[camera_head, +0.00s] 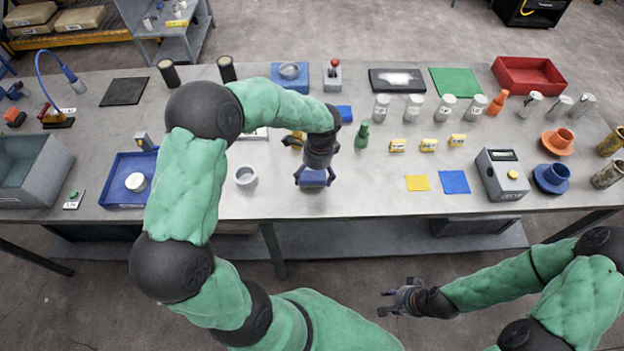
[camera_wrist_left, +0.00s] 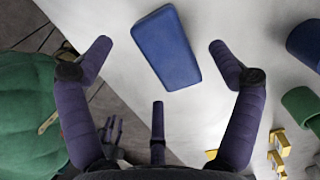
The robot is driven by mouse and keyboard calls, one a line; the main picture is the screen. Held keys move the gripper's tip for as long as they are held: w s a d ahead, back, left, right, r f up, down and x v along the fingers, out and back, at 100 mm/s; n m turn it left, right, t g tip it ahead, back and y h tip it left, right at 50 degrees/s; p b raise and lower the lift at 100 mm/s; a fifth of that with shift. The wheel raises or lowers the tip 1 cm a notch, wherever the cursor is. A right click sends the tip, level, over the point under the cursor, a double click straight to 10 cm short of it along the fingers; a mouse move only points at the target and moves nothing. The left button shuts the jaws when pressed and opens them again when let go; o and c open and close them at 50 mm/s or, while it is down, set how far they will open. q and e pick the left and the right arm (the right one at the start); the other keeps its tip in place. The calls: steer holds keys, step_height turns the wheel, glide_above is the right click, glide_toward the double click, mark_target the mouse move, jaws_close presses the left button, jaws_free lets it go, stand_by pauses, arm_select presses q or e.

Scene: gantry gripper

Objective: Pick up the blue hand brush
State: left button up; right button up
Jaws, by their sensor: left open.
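A blue block-like thing (camera_head: 314,178), which I take for the blue hand brush, lies near the front edge of the table. It also shows in the left wrist view as a rounded blue block (camera_wrist_left: 166,47); no bristles are visible. My left gripper (camera_head: 314,184) is open above it. In the left wrist view, the fingers of my left gripper (camera_wrist_left: 158,52) are spread on both sides of the block, with visible gaps. My right gripper (camera_head: 386,302) is held off the table in front of its edge, empty, with fingers apart.
A grey cup (camera_head: 246,177) stands left of my left gripper. A blue tray (camera_head: 122,191) is at left.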

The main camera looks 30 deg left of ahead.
mark_target(313, 178)
arm_select(q)
steer(key=shift+a+f, duration=0.15)
steer(key=shift+f, duration=1.2)
steer(key=shift+f, duration=0.25)
steer(key=shift+c, duration=0.3)
steer(key=c, duration=1.2)
